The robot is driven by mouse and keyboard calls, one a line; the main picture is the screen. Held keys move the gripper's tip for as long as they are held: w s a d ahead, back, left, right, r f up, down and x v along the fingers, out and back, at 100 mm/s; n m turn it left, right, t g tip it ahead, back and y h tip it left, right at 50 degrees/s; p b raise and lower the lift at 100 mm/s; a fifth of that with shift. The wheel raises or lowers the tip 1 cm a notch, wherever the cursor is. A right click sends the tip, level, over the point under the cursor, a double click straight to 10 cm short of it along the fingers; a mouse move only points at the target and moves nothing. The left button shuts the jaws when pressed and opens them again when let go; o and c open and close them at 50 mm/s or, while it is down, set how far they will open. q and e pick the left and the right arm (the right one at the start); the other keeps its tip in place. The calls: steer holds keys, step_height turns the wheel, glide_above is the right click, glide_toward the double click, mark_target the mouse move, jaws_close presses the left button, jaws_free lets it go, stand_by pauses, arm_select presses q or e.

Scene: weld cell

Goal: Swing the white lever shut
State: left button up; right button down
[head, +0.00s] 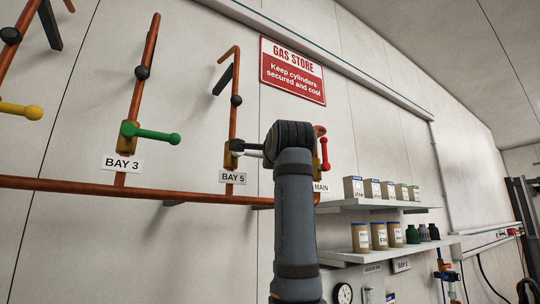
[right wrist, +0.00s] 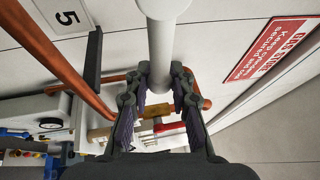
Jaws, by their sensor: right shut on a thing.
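The white lever (head: 254,146) belongs to the valve above the BAY 5 label (head: 232,177). In the right wrist view the white lever (right wrist: 162,42) runs from the top edge down between the fingers of my right gripper (right wrist: 160,78). The right gripper is shut on it. My left gripper is in neither view.
A red lever (head: 325,154) at MAIN is just right of my wrist. A green lever (head: 155,135) at BAY 3 and a yellow lever (head: 22,110) are to the left. Copper pipes (head: 60,185) run along the wall. Shelves (head: 375,204) with boxes and jars are at right.

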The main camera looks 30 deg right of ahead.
stand_by(0.4)
steer(key=c, duration=1.4)
jaws_free()
steer(key=shift+o, duration=0.4)
steer(key=shift+w+a, duration=0.15)
steer(key=shift+w, duration=0.05)
steer(key=shift+s, duration=0.1)
steer(key=v, duration=1.2)
steer(key=shift+f, duration=0.15)
